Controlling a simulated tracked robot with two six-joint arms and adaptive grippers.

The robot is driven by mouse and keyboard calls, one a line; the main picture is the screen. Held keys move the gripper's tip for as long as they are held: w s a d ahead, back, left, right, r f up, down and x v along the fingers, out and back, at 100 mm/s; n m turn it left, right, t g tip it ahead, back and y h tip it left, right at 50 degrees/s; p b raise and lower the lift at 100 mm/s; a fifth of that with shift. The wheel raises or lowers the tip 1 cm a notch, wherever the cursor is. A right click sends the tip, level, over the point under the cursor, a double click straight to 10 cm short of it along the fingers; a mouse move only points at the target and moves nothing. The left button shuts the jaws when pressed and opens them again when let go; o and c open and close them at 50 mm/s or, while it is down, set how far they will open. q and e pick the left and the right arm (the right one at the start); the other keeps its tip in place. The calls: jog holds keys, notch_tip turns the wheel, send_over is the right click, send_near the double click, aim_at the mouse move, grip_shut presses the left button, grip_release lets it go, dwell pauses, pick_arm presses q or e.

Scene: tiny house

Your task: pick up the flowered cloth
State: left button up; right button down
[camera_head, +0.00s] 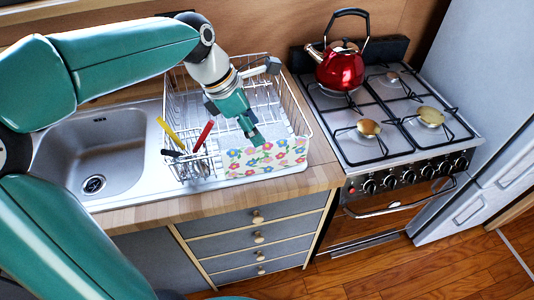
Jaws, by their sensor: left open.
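The flowered cloth (284,155) is white with several coloured flowers. It lies at the front right of the wire dish rack (302,118), near the counter's front edge. My left gripper (257,140) points down at the cloth's upper left part, with its tips right over or at the cloth; I cannot tell whether they touch it. It is open and looks empty. My right gripper is not in view.
A cutlery basket (190,168) with red- and yellow-handled utensils stands left of the cloth. The sink (92,150) is farther left. A stove (378,150) with a red kettle (340,68) is on the right. Drawers (258,240) are below the counter.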

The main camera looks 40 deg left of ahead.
aim_at(270, 151)
pick_arm(q)
jog(key=x, duration=0.3)
jog(key=shift+f, duration=0.15)
jog(key=shift+d+x, duration=0.2)
jog(key=shift+x, duration=1.15)
jog(key=shift+d+x, duration=0.25)
jog(key=shift+x, duration=1.1)
grip_shut()
